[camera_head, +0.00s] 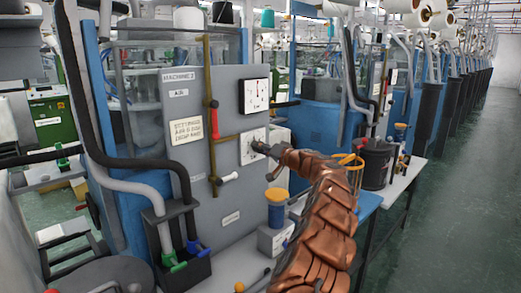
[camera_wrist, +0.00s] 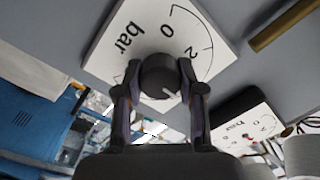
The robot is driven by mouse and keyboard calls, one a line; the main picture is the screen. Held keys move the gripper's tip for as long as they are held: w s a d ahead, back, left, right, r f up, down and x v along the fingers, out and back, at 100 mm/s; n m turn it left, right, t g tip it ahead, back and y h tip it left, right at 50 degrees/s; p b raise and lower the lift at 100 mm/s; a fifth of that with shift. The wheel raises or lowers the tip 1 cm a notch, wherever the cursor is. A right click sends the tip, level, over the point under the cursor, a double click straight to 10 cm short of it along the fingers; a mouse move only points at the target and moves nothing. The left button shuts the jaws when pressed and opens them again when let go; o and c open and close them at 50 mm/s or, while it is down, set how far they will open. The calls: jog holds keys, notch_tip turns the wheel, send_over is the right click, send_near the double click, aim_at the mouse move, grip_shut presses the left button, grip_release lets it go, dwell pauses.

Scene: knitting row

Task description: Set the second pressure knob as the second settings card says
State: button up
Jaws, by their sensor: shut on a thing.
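The pressure knob (camera_wrist: 158,74) is a dark round knob on a white square dial plate (camera_wrist: 125,38) marked "bar", 0 and 2. My gripper (camera_head: 265,149) is shut on this knob, with one finger on each side in the wrist view. A short white mark on the knob points to the lower right there. In the head view the dial plate (camera_head: 245,150) is on the grey panel labelled "MACHINE 2", partly hidden by my gripper. The settings card (camera_head: 187,130) is cream, left of the brass pipe; its small lines cannot be read surely.
A white gauge (camera_head: 255,96) is above the knob. A brass pipe (camera_head: 208,90) with a red handle (camera_head: 214,122) runs beside it, and a white-handled lever (camera_head: 228,178) is lower. The aisle (camera_head: 450,190) is clear.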

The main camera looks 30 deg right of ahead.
jog(key=shift+m+b, duration=0.4)
jog(key=shift+m, duration=2.4)
jog(key=o, duration=1.1)
jog(key=shift+o, duration=0.2)
jog(key=v, duration=1.2)
jog(key=shift+f, duration=0.2)
